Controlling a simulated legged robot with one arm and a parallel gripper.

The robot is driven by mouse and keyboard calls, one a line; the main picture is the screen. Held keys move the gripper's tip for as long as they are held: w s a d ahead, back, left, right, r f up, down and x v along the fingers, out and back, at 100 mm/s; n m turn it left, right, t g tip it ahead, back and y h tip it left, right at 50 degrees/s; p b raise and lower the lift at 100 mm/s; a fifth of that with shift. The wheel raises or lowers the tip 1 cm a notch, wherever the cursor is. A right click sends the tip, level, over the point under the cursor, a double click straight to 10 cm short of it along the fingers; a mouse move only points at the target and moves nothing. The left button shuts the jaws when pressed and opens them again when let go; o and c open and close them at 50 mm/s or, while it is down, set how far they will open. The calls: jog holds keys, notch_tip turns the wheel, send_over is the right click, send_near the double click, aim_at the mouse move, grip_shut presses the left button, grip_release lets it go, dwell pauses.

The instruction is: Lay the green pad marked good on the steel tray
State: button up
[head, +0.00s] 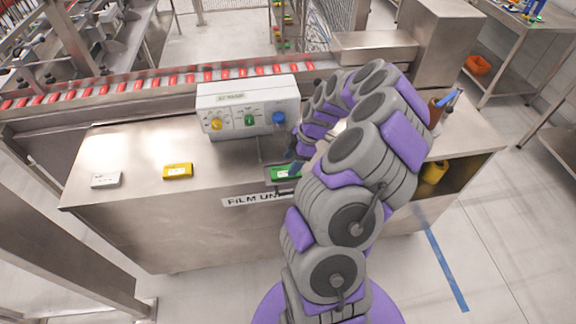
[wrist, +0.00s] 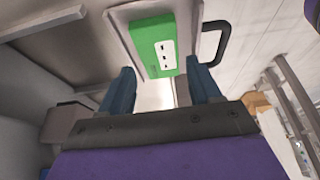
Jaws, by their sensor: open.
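The green pad (head: 283,172) with a white label is at the front edge of the steel table, mostly in front of my arm's end. In the wrist view the green pad (wrist: 145,38) lies flat on a grey metal plate with raised edges, seemingly the steel tray (wrist: 187,22). Its label shows dark marks too small to read. My gripper (wrist: 160,75) is open, its two blue fingers on either side of the pad's near end, with gaps. In the head view my gripper (head: 294,168) is partly hidden by my arm.
A black handle (wrist: 218,45) stands right of the plate. A yellow pad (head: 178,171) and a white pad (head: 106,180) lie on the table to the left. A white control box (head: 248,107) with coloured knobs stands behind. A conveyor (head: 150,82) of red items runs along the back.

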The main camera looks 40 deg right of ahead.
jog(key=v, duration=0.8)
jog(key=s+a+r+m+g, duration=0.1)
jog(key=a+r, duration=0.5)
jog(key=a, duration=0.5)
jog(key=s+a+r+m+g, duration=0.1)
jog(key=s+a+r, duration=0.1)
jog(key=a+r, duration=0.7)
jog(key=s+a+f+m+g+h, duration=0.1)
jog(key=s+a+m, duration=0.3)
jog(key=s, duration=0.6)
jog(key=s+a+f+m+g+h, duration=0.1)
jog(key=s+a+m+h, duration=0.2)
jog(key=s, duration=0.8)
jog(key=a+m+p, duration=0.1)
jog(key=a+m, duration=0.1)
jog(key=a, duration=0.1)
jog(key=shift+s+a+m, duration=0.25)
jog(key=shift+a+m, duration=0.05)
jog(key=shift+a, duration=0.05)
